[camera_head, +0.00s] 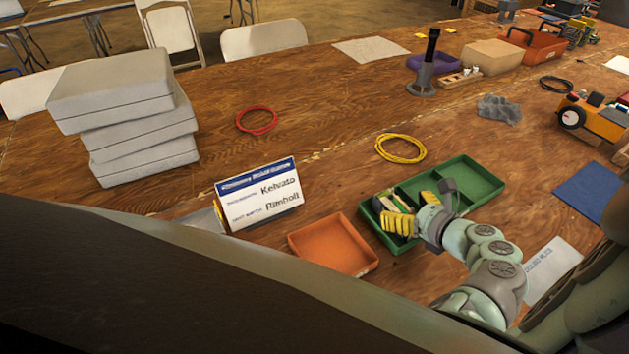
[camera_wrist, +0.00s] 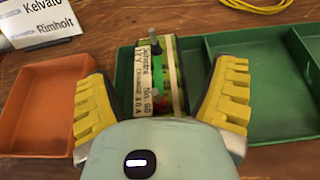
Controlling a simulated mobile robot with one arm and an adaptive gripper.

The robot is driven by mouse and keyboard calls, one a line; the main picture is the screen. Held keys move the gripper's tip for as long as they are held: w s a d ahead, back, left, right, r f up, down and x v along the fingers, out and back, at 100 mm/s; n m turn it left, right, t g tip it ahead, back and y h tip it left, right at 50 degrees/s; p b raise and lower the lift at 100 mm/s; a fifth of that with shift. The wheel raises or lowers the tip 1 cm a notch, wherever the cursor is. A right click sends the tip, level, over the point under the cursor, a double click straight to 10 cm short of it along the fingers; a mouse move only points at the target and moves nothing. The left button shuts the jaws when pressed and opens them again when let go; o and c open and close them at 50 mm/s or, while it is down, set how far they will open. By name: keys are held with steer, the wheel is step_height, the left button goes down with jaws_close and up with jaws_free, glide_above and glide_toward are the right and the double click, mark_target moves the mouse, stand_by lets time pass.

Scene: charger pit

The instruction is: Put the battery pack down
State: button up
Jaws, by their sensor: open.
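The battery pack (camera_wrist: 172,75) is green with a pale label and red and green tops on its face. It sits in the left compartment of the green tray (camera_wrist: 245,62), between the two yellow fingers of my gripper (camera_wrist: 163,88). The fingers are spread, with a gap showing on each side of the pack. In the head view, my gripper (camera_head: 413,209) is over the left part of the green tray (camera_head: 472,178), and the pack (camera_head: 384,203) is partly hidden by the fingers. The pack's lower end is hidden by my gripper's body.
An orange tray (camera_head: 333,245) stands left of the green tray, with a name sign (camera_head: 258,196) behind it. A yellow cable coil (camera_head: 400,149) lies behind the green tray. Grey stacked cases (camera_head: 125,115) stand far left. The green tray's right compartment is empty.

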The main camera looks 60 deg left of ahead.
steer(key=v, duration=1.1)
steer(key=shift+d+r, duration=0.15)
steer(key=shift+d, duration=0.25)
